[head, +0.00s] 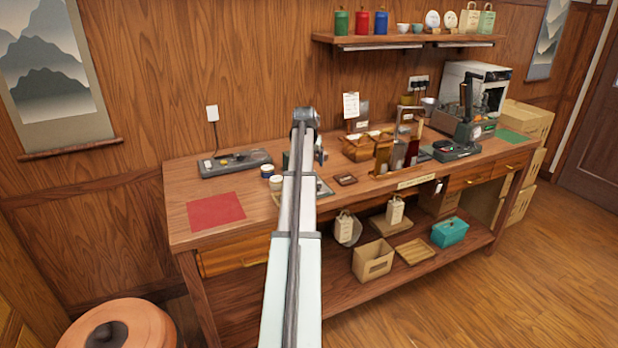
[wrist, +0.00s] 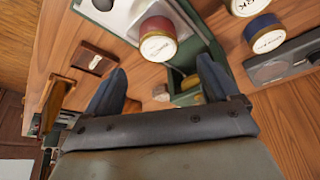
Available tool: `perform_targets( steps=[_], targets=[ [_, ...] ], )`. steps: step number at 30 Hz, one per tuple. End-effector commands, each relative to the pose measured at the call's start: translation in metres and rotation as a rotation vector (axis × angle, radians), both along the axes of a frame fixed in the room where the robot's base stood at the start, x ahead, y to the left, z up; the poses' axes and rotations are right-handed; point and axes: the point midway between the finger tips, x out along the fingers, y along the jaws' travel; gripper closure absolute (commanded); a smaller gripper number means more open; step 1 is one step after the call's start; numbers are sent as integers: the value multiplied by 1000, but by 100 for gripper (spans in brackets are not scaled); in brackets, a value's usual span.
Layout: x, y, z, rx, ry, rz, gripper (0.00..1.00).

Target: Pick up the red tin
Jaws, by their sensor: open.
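In the wrist view, a red tin (wrist: 155,27) with a white lettered face shows beyond my gripper (wrist: 161,66). In the head view, my arm hides this tin and most of the gripper. Another red tin (head: 362,22) stands on the wall shelf between a green and a blue one.
A wooden block (wrist: 92,58) is near the left finger.

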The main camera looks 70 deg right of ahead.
Motion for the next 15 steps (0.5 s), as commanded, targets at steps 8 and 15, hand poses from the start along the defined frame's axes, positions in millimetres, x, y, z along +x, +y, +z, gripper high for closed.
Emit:
perform_targets(
  steps=[8,15],
  targets=[
    [0,0,-17,3,1,0,12],
    [1,-8,-47,2,0,0,12]
  ],
)
